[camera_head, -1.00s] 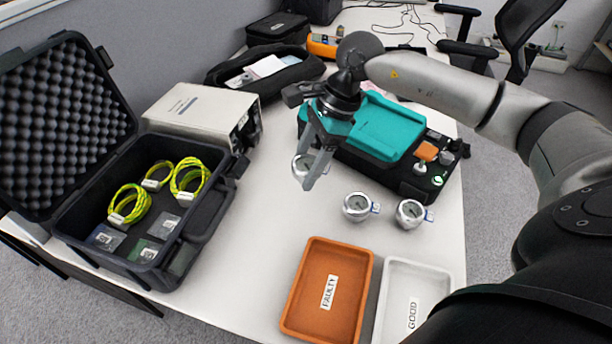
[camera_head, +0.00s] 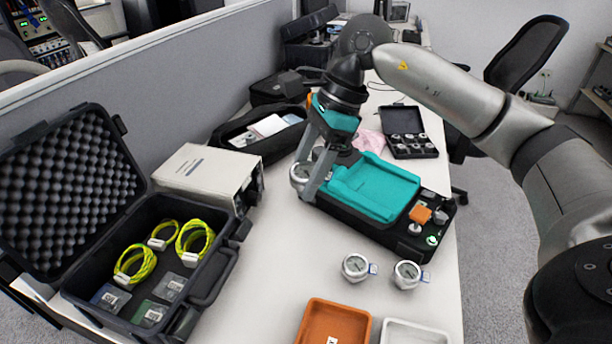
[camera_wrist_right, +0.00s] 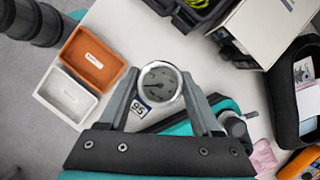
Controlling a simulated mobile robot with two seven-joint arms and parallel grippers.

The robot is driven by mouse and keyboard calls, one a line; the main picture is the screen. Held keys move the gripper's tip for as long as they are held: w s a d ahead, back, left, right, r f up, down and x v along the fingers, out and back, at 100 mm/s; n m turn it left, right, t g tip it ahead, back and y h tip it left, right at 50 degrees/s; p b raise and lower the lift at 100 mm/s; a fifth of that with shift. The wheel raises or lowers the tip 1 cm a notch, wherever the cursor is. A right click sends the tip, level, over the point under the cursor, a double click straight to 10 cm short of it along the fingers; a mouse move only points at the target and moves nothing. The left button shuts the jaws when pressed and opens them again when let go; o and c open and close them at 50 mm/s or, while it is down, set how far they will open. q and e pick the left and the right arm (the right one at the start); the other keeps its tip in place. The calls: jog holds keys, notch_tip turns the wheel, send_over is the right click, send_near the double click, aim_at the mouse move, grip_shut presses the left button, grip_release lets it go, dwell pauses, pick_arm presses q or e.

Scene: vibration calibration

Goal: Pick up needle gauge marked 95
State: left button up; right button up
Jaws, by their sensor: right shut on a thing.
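The needle gauge marked 95 (camera_wrist_right: 160,84) is a round silver gauge with a grey dial. Its blue-edged label reading 95 (camera_wrist_right: 139,107) shows in the right wrist view. My right gripper (camera_wrist_right: 159,78) is shut on this gauge, one finger on each side. In the head view, my right gripper (camera_head: 304,181) and the gauge (camera_head: 298,174) are beside the left end of the teal-topped device, and the fingers partly cover the gauge. Whether the gauge still touches the table is unclear. My left gripper is out of view.
Two more gauges, one (camera_head: 355,267) left of the other (camera_head: 407,274), stand before the teal-topped device (camera_head: 372,190). An orange tray (camera_head: 312,318) and a white tray (camera_head: 440,335) are at the front. An open black case (camera_head: 222,262) and a beige box (camera_head: 205,172) are left.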

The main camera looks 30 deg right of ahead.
aim_at(299, 171)
jog(key=shift+r+p, duration=1.15)
jog(key=shift+r, duration=0.5)
